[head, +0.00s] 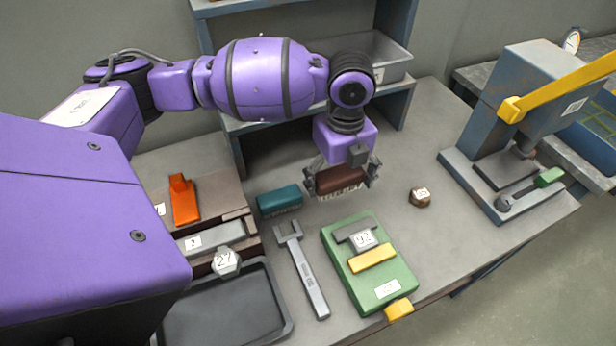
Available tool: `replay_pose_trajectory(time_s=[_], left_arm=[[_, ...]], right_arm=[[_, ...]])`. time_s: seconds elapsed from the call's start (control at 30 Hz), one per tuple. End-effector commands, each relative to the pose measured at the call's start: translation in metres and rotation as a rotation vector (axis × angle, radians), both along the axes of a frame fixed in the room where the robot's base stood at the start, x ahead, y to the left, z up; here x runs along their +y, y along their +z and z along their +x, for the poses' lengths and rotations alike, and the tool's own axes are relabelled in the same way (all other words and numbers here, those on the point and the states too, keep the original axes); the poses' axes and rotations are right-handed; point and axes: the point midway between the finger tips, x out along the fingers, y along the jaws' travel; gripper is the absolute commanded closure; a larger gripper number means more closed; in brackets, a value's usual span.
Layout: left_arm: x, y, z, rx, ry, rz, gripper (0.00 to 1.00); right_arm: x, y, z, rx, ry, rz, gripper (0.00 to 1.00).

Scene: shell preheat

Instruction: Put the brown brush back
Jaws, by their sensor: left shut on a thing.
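The brown brush (338,180) is a dark red-brown block with pale bristles underneath. My left gripper (342,178) is shut on it, with a finger at each end. The brush appears held a little above the grey bench, in front of the shelf opening; the exact height is hard to tell. A teal brush (279,199) of similar shape lies on the bench to its left. My right gripper does not show.
A grey shelf (400,92) with a bin stands behind. A dark tray (225,308) is at front left, a blue-grey press (530,110) at right.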

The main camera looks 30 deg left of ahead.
Motion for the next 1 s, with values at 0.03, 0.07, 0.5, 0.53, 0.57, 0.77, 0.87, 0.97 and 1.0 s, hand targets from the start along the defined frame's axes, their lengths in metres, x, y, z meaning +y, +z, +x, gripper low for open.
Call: replay_pose_trajectory(time_s=[0.03, 0.07, 0.5, 0.53, 0.57, 0.77, 0.87, 0.97, 1.0], left_arm=[[0.004, -0.005, 0.014, -0.002, 0.004, 0.0, 0.43], [0.006, -0.008, 0.021, -0.002, 0.003, 0.0, 0.43], [0.026, -0.065, 0.076, -0.005, -0.002, -0.001, 0.43], [0.026, -0.066, 0.077, -0.005, -0.002, -0.001, 0.43], [0.027, -0.068, 0.078, -0.005, -0.002, -0.001, 0.43], [0.028, -0.091, 0.081, -0.002, -0.002, -0.001, 0.43], [0.029, -0.103, 0.081, -0.004, -0.002, 0.0, 0.43], [0.029, -0.104, 0.081, -0.006, -0.002, 0.0, 0.43], [0.029, -0.103, 0.081, -0.006, -0.002, 0.0, 0.43]], right_arm=[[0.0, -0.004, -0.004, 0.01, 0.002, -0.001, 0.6], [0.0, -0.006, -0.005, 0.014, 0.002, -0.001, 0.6], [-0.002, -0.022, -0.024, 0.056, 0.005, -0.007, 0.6], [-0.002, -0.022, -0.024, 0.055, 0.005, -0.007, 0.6], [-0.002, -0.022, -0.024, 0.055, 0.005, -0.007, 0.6], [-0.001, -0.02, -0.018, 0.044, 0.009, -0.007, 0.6], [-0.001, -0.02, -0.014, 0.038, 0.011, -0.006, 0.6], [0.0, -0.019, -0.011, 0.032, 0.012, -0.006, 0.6], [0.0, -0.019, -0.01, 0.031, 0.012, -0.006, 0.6]])
